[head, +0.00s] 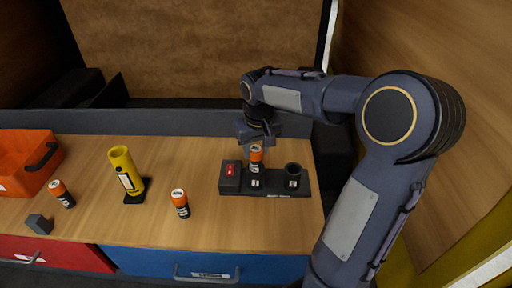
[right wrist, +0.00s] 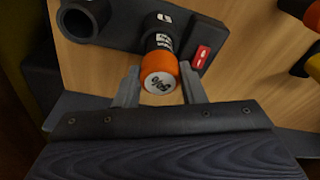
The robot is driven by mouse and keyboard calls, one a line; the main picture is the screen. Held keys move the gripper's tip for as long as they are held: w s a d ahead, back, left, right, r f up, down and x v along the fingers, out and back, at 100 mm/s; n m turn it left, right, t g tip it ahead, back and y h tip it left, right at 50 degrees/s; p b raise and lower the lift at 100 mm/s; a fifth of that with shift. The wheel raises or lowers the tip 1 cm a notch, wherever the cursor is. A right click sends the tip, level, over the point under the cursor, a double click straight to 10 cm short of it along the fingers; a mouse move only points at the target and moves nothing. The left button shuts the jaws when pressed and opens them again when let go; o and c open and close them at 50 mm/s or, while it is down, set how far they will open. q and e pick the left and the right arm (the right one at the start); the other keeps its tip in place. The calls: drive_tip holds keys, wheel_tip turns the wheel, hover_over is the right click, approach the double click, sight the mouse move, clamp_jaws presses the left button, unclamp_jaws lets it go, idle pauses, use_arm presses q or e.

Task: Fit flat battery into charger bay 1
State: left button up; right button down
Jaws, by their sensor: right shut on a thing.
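An orange-and-black battery (head: 256,154) stands upright at the left cup of the dark charger (head: 274,193). My right gripper (head: 257,143) is above the charger and shut on this battery. In the right wrist view the fingers (right wrist: 160,88) flank the battery's orange end (right wrist: 158,72), and its dark end points at the charger (right wrist: 205,28). I cannot tell how deep it sits in the cup. The right cup (head: 293,169) looks empty. A red light block (head: 230,170) is at the charger's left end. My left gripper is not in view.
Two more orange-and-black batteries stand on the wood top, one in the middle (head: 181,204) and one at left (head: 62,194). A yellow torch (head: 126,170), a grey block (head: 39,224) and an orange bin (head: 25,162) are also left. Drawers (head: 210,268) are below the front edge.

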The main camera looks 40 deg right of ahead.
sight(256, 160)
drive_tip(key=shift+f+b, duration=1.65)
drive_tip(key=shift+f, duration=0.55)
drive_tip(key=c, duration=0.8)
unclamp_jaws()
drive_tip(key=shift+c, duration=0.2)
drive_tip(key=shift+s+a+r, duration=0.1)
drive_tip(key=shift+s+r, duration=0.1)
drive_tip(key=shift+r, duration=1.1)
drive_tip(key=shift+s+a+r, duration=0.1)
drive_tip(key=shift+s+r, duration=0.1)
drive_tip(key=shift+r, duration=1.05)
drive_tip(key=shift+s+r, duration=0.2)
drive_tip(key=shift+r, duration=1.1)
